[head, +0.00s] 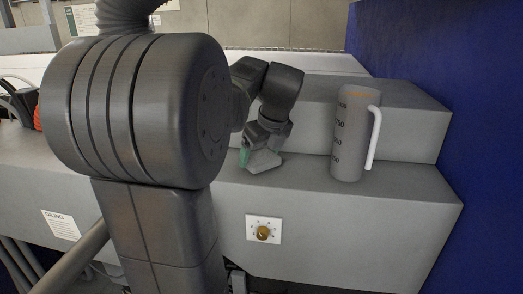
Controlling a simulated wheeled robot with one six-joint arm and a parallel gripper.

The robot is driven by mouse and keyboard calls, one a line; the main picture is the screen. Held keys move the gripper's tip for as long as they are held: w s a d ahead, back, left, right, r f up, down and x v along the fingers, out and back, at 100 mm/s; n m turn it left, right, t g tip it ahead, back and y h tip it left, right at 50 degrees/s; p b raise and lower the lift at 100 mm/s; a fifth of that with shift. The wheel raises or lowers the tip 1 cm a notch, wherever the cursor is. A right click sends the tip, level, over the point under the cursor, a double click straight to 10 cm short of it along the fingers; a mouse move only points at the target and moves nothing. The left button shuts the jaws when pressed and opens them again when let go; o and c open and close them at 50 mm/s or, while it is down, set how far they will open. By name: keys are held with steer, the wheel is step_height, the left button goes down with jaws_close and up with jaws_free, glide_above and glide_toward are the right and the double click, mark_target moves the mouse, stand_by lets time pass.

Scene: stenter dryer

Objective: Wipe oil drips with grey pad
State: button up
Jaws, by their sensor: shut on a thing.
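My gripper (262,142) is in the head view, right of the middle, low over the grey step of the machine (310,195). It is shut on a light grey pad (262,161), which sits at or just above the step's top surface; I cannot tell whether it touches. A small green patch shows at the pad's left side by the finger. I cannot make out oil drips; my arm hides part of the surface to the left.
A tall grey measuring jug (348,135) with a white handle stands upright to the right of my gripper. A raised grey block is behind it. A brass knob (263,233) on a white plate is on the front face. A blue wall (460,90) bounds the right.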

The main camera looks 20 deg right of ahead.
mark_target(252, 178)
steer(key=shift+s+a+f, duration=0.1)
steer(key=shift+s+a, duration=0.5)
steer(key=shift+s, duration=0.35)
steer(key=shift+s+a+f, duration=0.15)
steer(key=shift+s+a, duration=0.4)
steer(key=shift+s, duration=0.35)
steer(key=shift+s+a+f, duration=0.1)
steer(key=shift+s+a, duration=0.5)
steer(key=shift+s, duration=0.35)
steer(key=shift+r, duration=0.1)
steer(key=shift+r, duration=2.95)
step_height(252, 178, up, 3)
